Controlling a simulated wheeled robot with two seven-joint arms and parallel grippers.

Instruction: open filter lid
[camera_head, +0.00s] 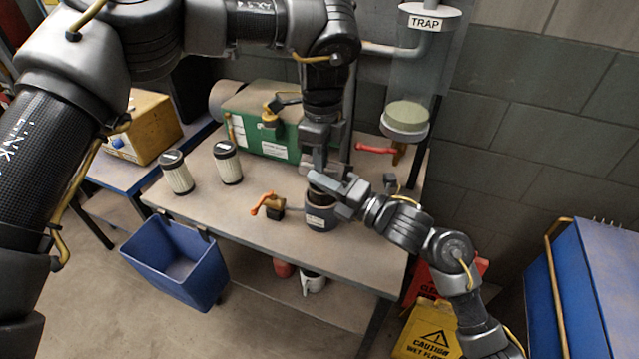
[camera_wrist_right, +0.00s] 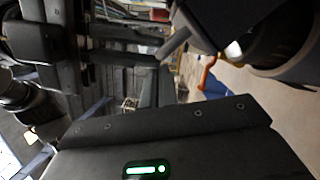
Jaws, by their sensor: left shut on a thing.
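The filter housing (camera_head: 320,222), a dark grey canister with a pale label, stands upright near the front right of the workbench. Its top, with the filter lid, is mostly hidden by my two grippers. My left gripper (camera_head: 319,168) reaches straight down from above and is shut at the lid, but the held part is hardly visible. My right gripper (camera_head: 322,184) comes in from the right, with its fingers at the canister's top, close to the left fingertips. I cannot tell its opening or whether it touches the lid. In the right wrist view, dark gripper parts block much of the scene.
An orange-handled valve (camera_head: 268,205) sits just left of the housing. Two pleated filters (camera_head: 177,174) (camera_head: 228,163) stand on the bench (camera_head: 350,265)'s left. A green box (camera_head: 262,122), a red-handled valve (camera_head: 375,149) and the trap (camera_head: 407,118) are behind. A blue bin (camera_head: 176,262) hangs in front.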

